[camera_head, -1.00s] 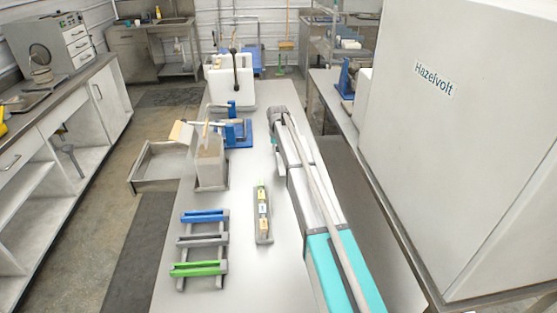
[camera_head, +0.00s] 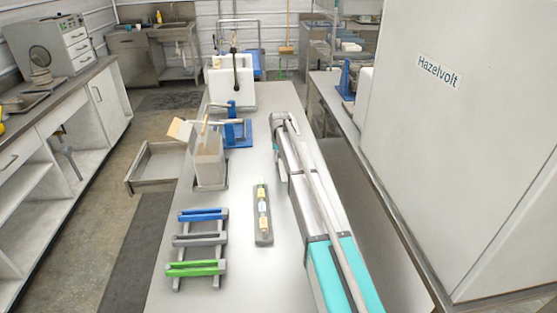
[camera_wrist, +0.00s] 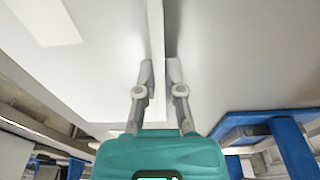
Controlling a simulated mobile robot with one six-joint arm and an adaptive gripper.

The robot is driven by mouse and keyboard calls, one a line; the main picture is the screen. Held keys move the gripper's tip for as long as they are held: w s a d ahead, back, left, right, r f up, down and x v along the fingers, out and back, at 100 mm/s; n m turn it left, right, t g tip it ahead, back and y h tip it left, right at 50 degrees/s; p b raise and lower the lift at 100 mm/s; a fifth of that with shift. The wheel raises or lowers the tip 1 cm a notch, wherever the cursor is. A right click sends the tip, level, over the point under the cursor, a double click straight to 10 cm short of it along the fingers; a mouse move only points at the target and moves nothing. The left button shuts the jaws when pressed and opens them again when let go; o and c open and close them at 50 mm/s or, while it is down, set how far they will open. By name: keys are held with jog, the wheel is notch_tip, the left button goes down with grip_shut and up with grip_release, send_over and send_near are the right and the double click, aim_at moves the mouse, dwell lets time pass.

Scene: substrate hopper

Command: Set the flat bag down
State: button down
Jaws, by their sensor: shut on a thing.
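In the wrist view my gripper (camera_wrist: 159,68) has its two grey fingers close together. A thin pale edge (camera_wrist: 156,30) runs between them, which looks like the flat bag seen edge-on; its faces do not show clearly. In the head view my gripper (camera_head: 279,168) hangs from the far end of my arm, over or beside the right part of the long table (camera_head: 225,270). My arm hides much of that side, and I cannot make out the bag there or its height above the table.
A grey bin (camera_head: 209,168), a blue stand (camera_head: 238,131) and a white container (camera_head: 228,88) stand farther back. A rack with blue, grey and green bars (camera_head: 196,241) and a narrow tray (camera_head: 263,225) are nearer. The white Hazelvolt cabinet (camera_head: 470,150) is on the right.

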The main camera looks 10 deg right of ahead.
jog(key=shift+f, duration=0.2)
jog(key=c, duration=0.8)
grip_release()
jog(key=shift+r, duration=0.1)
jog(key=shift+o, duration=0.2)
jog(key=shift+r, duration=0.2)
notch_tip(320, 180, up, 12)
jog(key=s+p, duration=0.1)
jog(key=p, duration=1.1)
jog(key=shift+s, duration=0.25)
jog(key=shift+f, duration=0.1)
jog(key=shift+s, duration=0.1)
jog(key=s+d, duration=0.3)
jog(key=s, duration=1.8)
jog(key=s+d+g, duration=0.1)
jog(key=s+d, duration=0.1)
jog(key=s, duration=2)
jog(key=shift+s+d, duration=0.25)
jog(key=shift+d, duration=0.15)
jog(key=shift+f, duration=0.1)
